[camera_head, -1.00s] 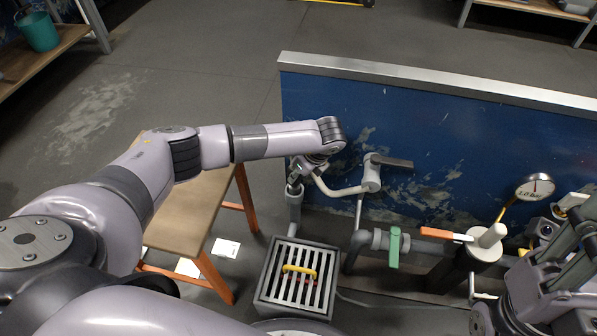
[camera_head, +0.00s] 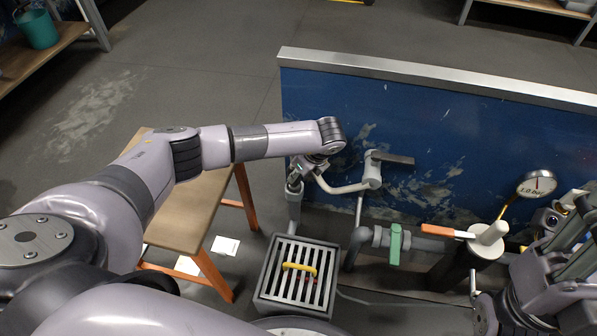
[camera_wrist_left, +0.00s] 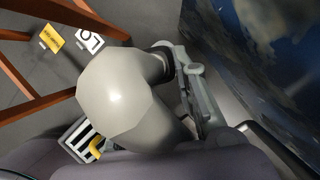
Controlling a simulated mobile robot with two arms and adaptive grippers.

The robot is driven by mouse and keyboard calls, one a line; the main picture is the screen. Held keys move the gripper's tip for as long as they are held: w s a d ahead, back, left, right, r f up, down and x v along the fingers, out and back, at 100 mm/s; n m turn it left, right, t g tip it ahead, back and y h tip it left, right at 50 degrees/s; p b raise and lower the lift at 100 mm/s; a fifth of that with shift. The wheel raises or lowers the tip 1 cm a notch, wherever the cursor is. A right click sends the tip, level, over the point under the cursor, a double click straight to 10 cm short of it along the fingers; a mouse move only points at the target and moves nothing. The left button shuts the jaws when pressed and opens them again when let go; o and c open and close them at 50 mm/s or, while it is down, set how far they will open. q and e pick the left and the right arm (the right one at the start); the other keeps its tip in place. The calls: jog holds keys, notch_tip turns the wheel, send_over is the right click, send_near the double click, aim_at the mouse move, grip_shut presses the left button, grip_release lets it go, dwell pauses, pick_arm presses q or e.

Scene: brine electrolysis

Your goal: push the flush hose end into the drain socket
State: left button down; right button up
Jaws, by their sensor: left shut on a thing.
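My left gripper (camera_head: 295,184) is shut at the lower end of its arm, low in front of the blue wall. A pale grey flush hose (camera_head: 342,189) curves from the gripper to a fitting on the wall. Its held end is mostly hidden by the gripper. A grey upright drain socket (camera_head: 295,212) stands directly below the gripper. I cannot tell how far the end is inside it. In the left wrist view a large pale grey curved part (camera_wrist_left: 125,95) fills the middle and hides the contact. My right gripper (camera_head: 578,240) is at the right edge, its fingertips unclear.
A grated drain box (camera_head: 262,283) with a yellow handle stands in front of the socket. A wooden bench (camera_head: 190,222) with orange legs is to the left. A green-handled valve (camera_head: 395,244), an orange lever (camera_head: 447,233) and a gauge (camera_head: 537,185) are to the right.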

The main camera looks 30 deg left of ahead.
dwell(0.6)
pick_arm(q)
jog(key=shift+f, duration=0.3)
jog(key=shift+f, duration=0.1)
jog(key=shift+f, duration=0.1)
dwell(0.5)
jog(key=c, duration=1.2)
grip_release()
